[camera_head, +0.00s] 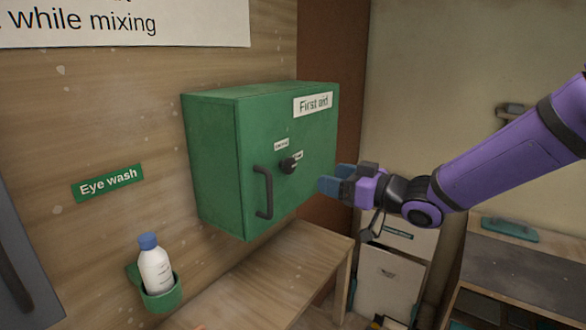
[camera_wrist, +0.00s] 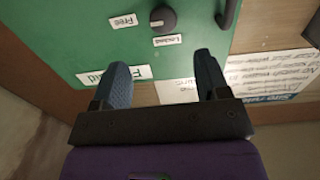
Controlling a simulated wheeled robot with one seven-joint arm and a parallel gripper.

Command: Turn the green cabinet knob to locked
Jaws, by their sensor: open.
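The green first aid cabinet (camera_head: 215,165) is fixed to the wooden wall in the head view, its door shut. A dark round knob (camera_head: 289,165) sits on the door, with two small white labels by it. In the wrist view the knob (camera_wrist: 163,19) lies beyond my fingertips, between a label reading "Free" (camera_wrist: 124,21) and one reading "Locked" (camera_wrist: 168,41). The knob's pointer is too small to read surely. My gripper (camera_head: 322,185) is open and empty, to the right of the knob and apart from it. Its blue fingers (camera_wrist: 160,80) show in the wrist view.
A dark bar handle (camera_head: 264,193) stands out from the door left of the knob. An eye wash bottle (camera_head: 155,268) sits in a green holder (camera_head: 165,300) at lower left. A wooden bench (camera_head: 270,275) is below the cabinet.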

